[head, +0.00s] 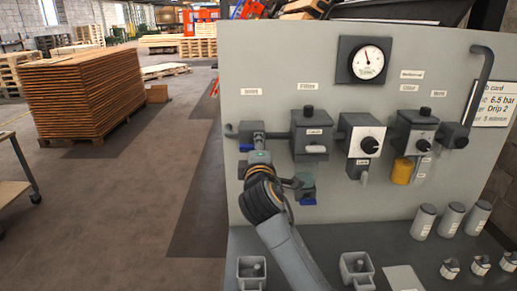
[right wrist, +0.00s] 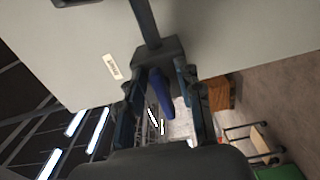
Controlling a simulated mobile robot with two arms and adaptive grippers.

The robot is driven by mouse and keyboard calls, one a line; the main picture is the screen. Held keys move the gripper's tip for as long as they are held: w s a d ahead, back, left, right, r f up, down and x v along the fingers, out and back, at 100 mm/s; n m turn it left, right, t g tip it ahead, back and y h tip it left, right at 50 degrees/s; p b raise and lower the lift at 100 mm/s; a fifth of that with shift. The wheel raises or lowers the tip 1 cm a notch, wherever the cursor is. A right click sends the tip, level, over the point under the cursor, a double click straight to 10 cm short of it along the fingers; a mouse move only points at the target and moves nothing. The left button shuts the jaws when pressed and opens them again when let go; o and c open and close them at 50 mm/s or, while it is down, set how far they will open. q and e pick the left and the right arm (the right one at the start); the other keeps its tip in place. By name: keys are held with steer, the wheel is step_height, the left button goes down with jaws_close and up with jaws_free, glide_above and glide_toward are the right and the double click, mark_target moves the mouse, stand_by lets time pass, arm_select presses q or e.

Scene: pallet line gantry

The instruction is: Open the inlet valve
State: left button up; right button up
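The inlet valve is a dark grey block (head: 251,130) at the left end of the pipe row on the grey panel, under a small label too small to read. Its blue lever (head: 246,147) shows partly beside my right gripper (head: 259,158). In the right wrist view the valve block (right wrist: 157,55) is straight ahead and the blue lever (right wrist: 160,93) points back toward the camera. The two fingers of my right gripper (right wrist: 159,86) stand apart on either side of the lever, with gaps visible. My left gripper is not in view.
The grey panel (head: 300,60) carries a gauge (head: 367,62), a filter block (head: 312,135), a regulator (head: 362,135) and a lubricator with a yellow bowl (head: 402,171). Grey cylinders (head: 424,222) and small holders stand on the bench below. Open floor lies to the left.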

steer(key=s, duration=1.2)
